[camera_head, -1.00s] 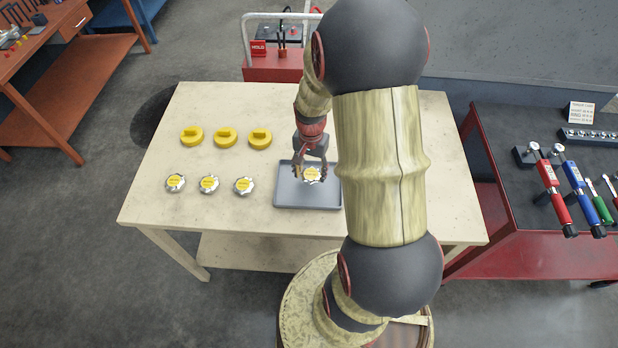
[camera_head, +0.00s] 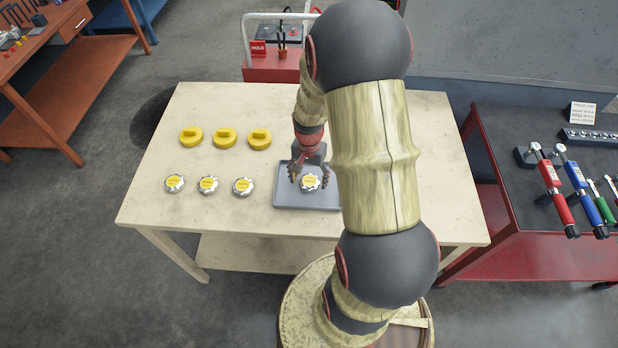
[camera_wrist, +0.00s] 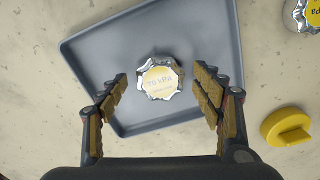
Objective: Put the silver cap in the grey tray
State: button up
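A silver cap with a yellow label (camera_head: 310,182) lies in the grey tray (camera_head: 290,203) on the table. In the wrist view the silver cap (camera_wrist: 160,78) sits on the floor of the grey tray (camera_wrist: 95,50), label up. My gripper (camera_head: 310,180) is over the tray. In the wrist view its fingers (camera_wrist: 161,90) are spread on either side of the cap, with a gap on both sides, so it is open and holds nothing. My arm hides part of the tray's right side in the head view.
Several more caps stand left of the tray: silver ones in a front row (camera_head: 208,185) and yellow ones in a back row (camera_head: 225,138). A red cart with tools (camera_head: 530,240) stands to the right.

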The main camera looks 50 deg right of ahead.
aim_at(309, 182)
jog(key=shift+r, duration=0.1)
notch_tip(309, 182, up, 12)
jog(key=p, duration=0.3)
jog(key=a+r+n+t, duration=0.2)
jog(key=a+r+n, duration=0.3)
jog(key=a+r, duration=0.7)
jog(key=s+a+r+n+t, duration=0.3)
jog(key=s+a+r+n, duration=0.5)
jog(key=a+r, duration=0.2)
jog(key=shift+a+r+t, duration=0.15)
jog(key=shift+a+t, duration=0.15)
jog(key=shift+a, duration=0.45)
jog(key=shift+b, duration=0.3)
notch_tip(309, 182, down, 3)
jog(key=b, duration=0.3)
